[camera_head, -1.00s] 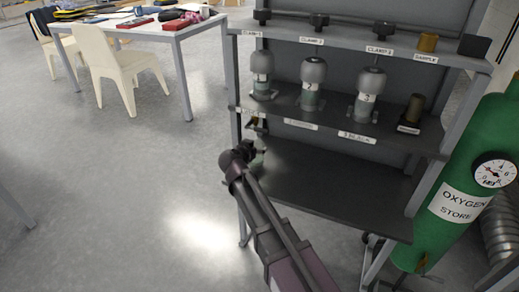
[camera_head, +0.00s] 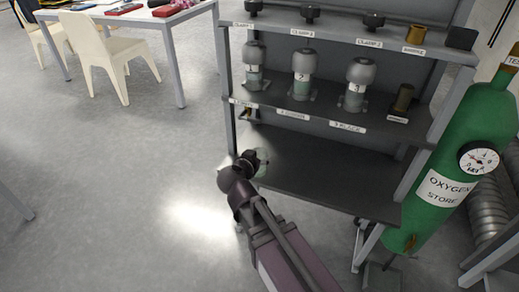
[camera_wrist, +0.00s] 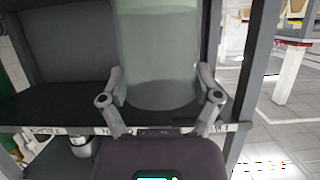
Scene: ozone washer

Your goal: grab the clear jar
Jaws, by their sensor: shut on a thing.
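The clear jar (camera_wrist: 158,55) stands large and upright in the wrist view, pale green and see-through, with its top cut off by the frame. My gripper (camera_wrist: 160,88) has one finger on each side of the jar's lower part and is shut on it. In the head view my gripper (camera_head: 254,160) is at the left end of the rack's lower shelf, and a small pale part of the jar (camera_head: 263,157) shows beside it. The rest of the jar is hidden there by my wrist.
The rack (camera_head: 320,184) has a bare lower shelf. Grey-capped numbered canisters (camera_head: 302,75) stand on the middle shelf, with clamps (camera_head: 310,13) above. A green oxygen cylinder (camera_head: 462,155) stands at the right.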

